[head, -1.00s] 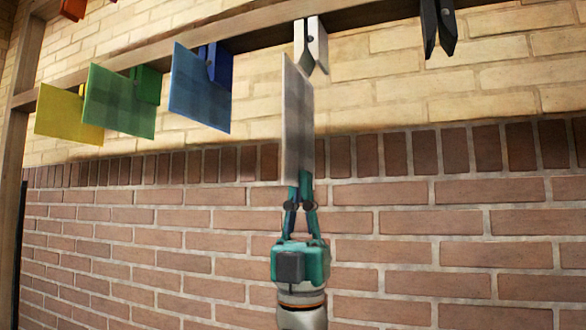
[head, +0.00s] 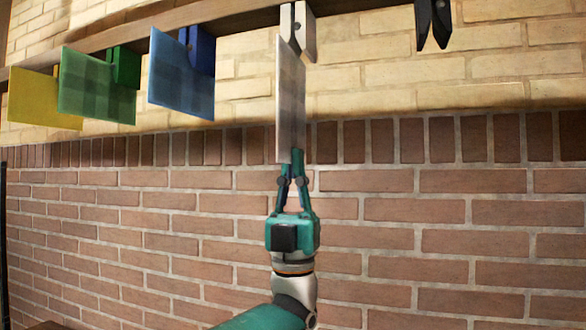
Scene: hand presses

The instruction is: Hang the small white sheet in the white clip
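The small white sheet (head: 290,100) stands upright in the head view, seen at a slant. My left gripper (head: 291,160) is shut on its lower edge from below. The white clip (head: 298,32) hangs from the wooden rail at the top. The sheet's top edge is close to the clip's lower end and overlaps it in the picture. I cannot tell whether the sheet is between the jaws or in front of them. My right gripper is not in view.
A blue sheet (head: 182,85) in a blue clip (head: 201,50), a green sheet (head: 97,88) and a yellow sheet (head: 42,100) hang to the left. An empty black clip (head: 433,22) hangs to the right on the wooden rail (head: 225,22). A brick wall (head: 450,220) stands behind.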

